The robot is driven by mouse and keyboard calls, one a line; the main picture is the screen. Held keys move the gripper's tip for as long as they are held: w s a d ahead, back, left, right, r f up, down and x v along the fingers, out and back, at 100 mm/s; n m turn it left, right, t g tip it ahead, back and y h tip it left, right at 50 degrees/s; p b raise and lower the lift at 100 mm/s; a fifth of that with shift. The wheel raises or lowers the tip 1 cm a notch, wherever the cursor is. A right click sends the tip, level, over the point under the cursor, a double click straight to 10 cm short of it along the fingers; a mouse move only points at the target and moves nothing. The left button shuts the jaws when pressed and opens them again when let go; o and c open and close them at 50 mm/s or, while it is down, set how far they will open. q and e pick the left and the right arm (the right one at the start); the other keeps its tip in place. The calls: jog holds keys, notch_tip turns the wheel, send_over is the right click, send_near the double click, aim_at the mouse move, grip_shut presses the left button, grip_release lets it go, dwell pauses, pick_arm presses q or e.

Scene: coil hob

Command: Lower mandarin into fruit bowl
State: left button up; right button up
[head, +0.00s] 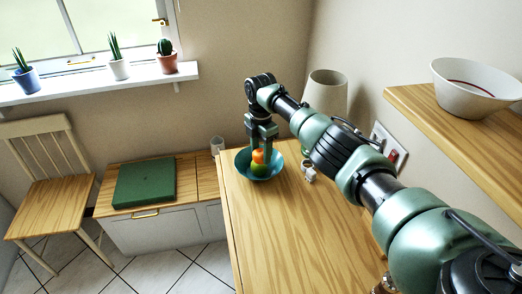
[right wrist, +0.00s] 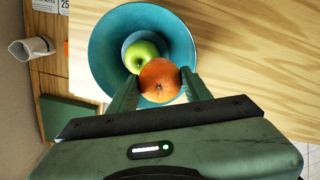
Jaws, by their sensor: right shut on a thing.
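The mandarin (head: 258,155) is orange and sits between the fingers of my right gripper (head: 261,150), which is shut on it. In the right wrist view the mandarin (right wrist: 160,80) shows between the two fingertips (right wrist: 163,84). The teal fruit bowl (head: 243,163) stands on the wooden counter, below the gripper. In the right wrist view the bowl (right wrist: 105,45) holds a green apple (right wrist: 141,56), partly hidden by the mandarin. The mandarin is over the bowl, close to the apple; I cannot tell whether they touch. My left gripper is not in view.
A cream lampshade-like vessel (head: 326,92) and a small white item (head: 309,173) are right of the bowl. A white cup (head: 217,145) stands to its left. A shelf (head: 450,118) with a white bowl (head: 475,84) juts out at right. The front counter (head: 290,240) is clear.

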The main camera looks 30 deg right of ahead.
aim_at(261, 151)
jog(key=shift+f+b, duration=1.15)
jog(key=shift+f, duration=0.7)
jog(key=o, duration=1.4)
jog(key=shift+o, duration=0.2)
notch_tip(261, 151, up, 8)
jog(key=shift+f, duration=0.1)
